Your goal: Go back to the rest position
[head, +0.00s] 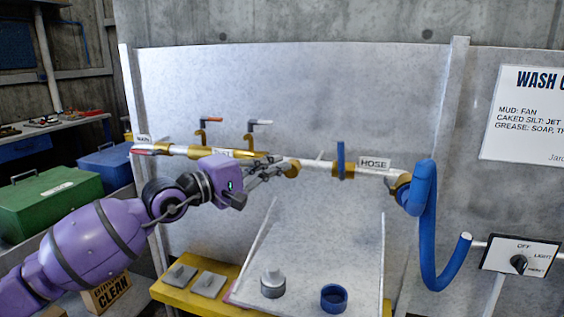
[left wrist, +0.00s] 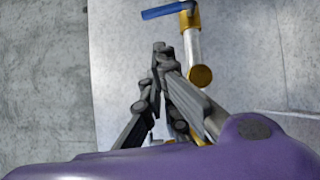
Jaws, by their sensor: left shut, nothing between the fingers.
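My left gripper (head: 272,165) reaches in from the left on my purple arm, in front of the horizontal pipe (head: 312,165) on the grey panel. Its fingers are together and hold nothing. In the left wrist view the fingertips (left wrist: 160,52) meet beside the white and brass pipe (left wrist: 193,48), with a blue handle (left wrist: 165,10) above. Whether the fingers touch the pipe cannot be told. My right gripper is in neither view.
A blue hose (head: 424,225) hangs at the right end of the pipe. A switch box (head: 521,257) stands at far right. Below, a grey nozzle (head: 272,284) and a blue ring (head: 334,297) sit on a tray. A yellow ledge (head: 166,292) and a green box (head: 50,205) are at left.

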